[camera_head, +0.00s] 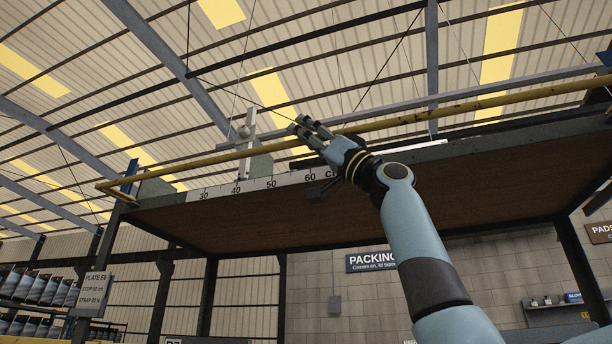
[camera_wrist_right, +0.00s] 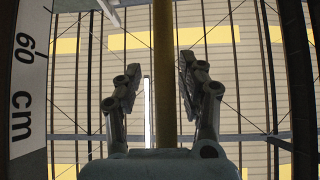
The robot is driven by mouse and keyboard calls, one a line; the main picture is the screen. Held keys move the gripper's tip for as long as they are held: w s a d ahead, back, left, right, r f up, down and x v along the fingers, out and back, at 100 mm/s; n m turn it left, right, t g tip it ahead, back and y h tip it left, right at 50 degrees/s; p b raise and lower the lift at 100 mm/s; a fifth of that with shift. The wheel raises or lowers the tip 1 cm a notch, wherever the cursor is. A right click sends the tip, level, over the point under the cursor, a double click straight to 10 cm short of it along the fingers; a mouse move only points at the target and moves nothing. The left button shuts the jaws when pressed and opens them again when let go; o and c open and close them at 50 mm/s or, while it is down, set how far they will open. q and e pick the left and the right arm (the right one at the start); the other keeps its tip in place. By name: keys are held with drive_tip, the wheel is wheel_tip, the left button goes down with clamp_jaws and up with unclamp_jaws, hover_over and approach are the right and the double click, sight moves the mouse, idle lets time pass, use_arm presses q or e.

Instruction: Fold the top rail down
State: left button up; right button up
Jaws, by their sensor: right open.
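The yellow top rail (camera_head: 220,158) runs across the head view, rising to the right, above the front edge of a raised board. My right gripper (camera_head: 299,127) is at the rail, near the board's 60 cm mark. In the right wrist view its fingers (camera_wrist_right: 160,68) are open, one on each side of the rail (camera_wrist_right: 163,100). A gap shows between the rail and each finger there. Part of the rail is hidden behind the gripper in the head view. My left gripper is not in view.
The board's brown underside (camera_head: 350,215) spreads beneath the rail. A white scale strip (camera_head: 258,184) lines its front edge. An upright white stop (camera_head: 245,150) stands left of my gripper. A plate sign (camera_head: 93,290) hangs lower left.

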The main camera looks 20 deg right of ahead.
drive_tip(key=v, duration=1.2)
